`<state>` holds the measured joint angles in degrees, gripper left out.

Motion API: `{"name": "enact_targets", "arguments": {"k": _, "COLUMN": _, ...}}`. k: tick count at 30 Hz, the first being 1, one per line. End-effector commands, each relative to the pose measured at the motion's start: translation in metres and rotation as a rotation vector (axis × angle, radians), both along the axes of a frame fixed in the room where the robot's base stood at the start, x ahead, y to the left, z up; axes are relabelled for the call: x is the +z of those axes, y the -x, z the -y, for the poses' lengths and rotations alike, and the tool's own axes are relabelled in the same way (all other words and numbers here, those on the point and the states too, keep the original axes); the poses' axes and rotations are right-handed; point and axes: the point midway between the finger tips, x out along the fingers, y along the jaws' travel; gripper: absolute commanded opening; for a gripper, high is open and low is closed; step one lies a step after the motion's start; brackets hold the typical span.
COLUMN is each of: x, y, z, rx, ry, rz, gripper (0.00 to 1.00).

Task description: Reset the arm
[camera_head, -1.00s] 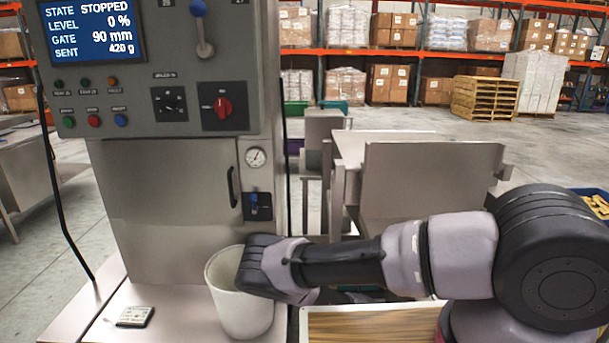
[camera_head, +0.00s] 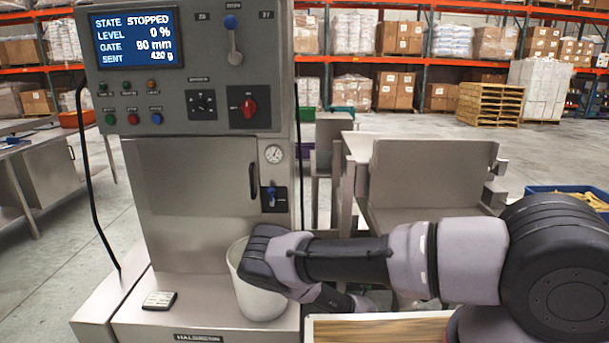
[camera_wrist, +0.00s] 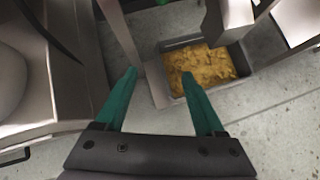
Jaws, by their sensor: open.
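My arm reaches in from the right in the head view, its wrist in front of a pale bucket (camera_head: 258,303) on the machine's base. My gripper (camera_wrist: 160,85) shows in the wrist view as two green fingers spread apart, with nothing between them. It hangs over the gap beside the steel machine, with a bin of yellow pieces (camera_wrist: 208,66) beyond the fingertips. In the head view the fingertips are hard to make out. The bucket stands upright and is partly hidden by my wrist.
The steel machine (camera_head: 190,205) has a screen (camera_head: 138,40) reading STOPPED, level 0 %, sent 420 g. A small pale-topped device (camera_head: 159,300) lies on its base. A wood-topped surface (camera_head: 380,329) is below my arm. Steel furniture (camera_head: 425,172) stands behind; open floor lies beyond.

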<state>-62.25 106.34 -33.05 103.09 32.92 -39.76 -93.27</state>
Motion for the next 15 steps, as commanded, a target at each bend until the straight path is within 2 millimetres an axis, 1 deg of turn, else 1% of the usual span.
{"name": "enact_targets", "arguments": {"k": 8, "x": 0.028, "y": -0.010, "z": -0.016, "rx": -0.168, "ry": -0.113, "rz": 0.011, "gripper": 0.71}}
{"name": "enact_targets", "arguments": {"k": 11, "x": 0.044, "y": -0.015, "z": -0.023, "rx": -0.256, "ry": -0.173, "rz": 0.013, "gripper": 0.71}}
{"name": "enact_targets", "arguments": {"k": 14, "x": 0.064, "y": -0.021, "z": -0.032, "rx": -0.362, "ry": -0.247, "rz": 0.017, "gripper": 0.71}}
{"name": "enact_targets", "arguments": {"k": 15, "x": 0.074, "y": -0.024, "z": -0.035, "rx": -0.413, "ry": -0.281, "rz": 0.020, "gripper": 0.71}}
